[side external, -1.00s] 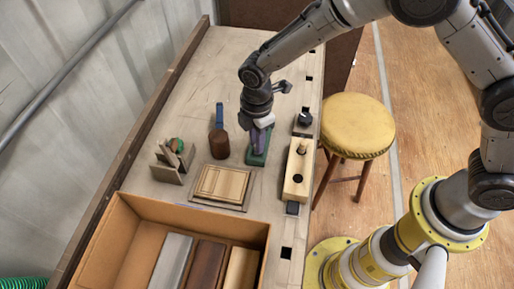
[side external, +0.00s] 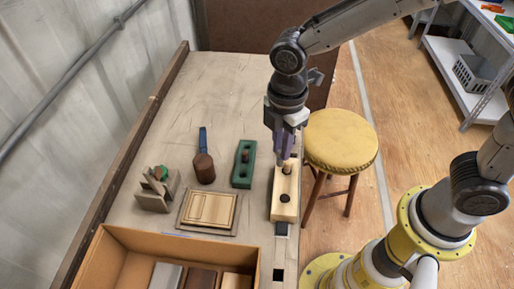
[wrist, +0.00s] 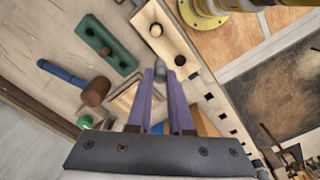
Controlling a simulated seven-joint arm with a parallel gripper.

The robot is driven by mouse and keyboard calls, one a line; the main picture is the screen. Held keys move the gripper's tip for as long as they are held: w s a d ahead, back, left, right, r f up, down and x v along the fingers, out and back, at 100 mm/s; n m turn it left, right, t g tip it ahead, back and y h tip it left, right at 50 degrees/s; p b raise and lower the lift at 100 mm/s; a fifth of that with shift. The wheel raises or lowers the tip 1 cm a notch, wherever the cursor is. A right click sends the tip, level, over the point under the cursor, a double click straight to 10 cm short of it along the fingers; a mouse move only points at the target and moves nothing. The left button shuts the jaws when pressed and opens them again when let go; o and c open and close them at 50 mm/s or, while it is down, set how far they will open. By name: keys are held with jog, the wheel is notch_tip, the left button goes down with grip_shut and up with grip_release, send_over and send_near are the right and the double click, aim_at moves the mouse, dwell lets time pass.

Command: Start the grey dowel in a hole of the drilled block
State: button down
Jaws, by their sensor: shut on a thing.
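The drilled block (side external: 284,209), pale wood with dark round holes, lies along the right side of the bench. In the wrist view my gripper (wrist: 159,72) is shut on the grey dowel (wrist: 158,58), whose rounded end shows between the fingertips over the block. I cannot tell whether the dowel touches the block. Fingers hide much of the dowel.
A green drilled block (side external: 242,177) with a dark red peg stands left of the wooden block. A mallet (side external: 204,168), a framed wooden panel (side external: 209,209) and a cardboard box (side external: 119,254) are farther left and nearer. A yellow stool (side external: 341,140) stands right of the bench.

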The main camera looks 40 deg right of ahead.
jog(key=shift+s+a+f, duration=0.3)
jog(key=shift+s+f, duration=0.45)
jog(key=shift+f, duration=0.3)
jog(key=shift+s+a+f, duration=0.25)
jog(key=shift+s+f, duration=0.5)
jog(key=shift+f, duration=0.25)
jog(key=shift+s+a+f, duration=0.3)
jog(key=shift+s+f, duration=0.45)
jog(key=shift+f, duration=0.3)
jog(key=shift+f, duration=1.2)
dwell(0.9)
jog(key=c, duration=0.7)
grip_release()
jog(key=shift+c, duration=0.2)
jog(key=shift+r, duration=0.1)
notch_tip(320, 180, up, 7)
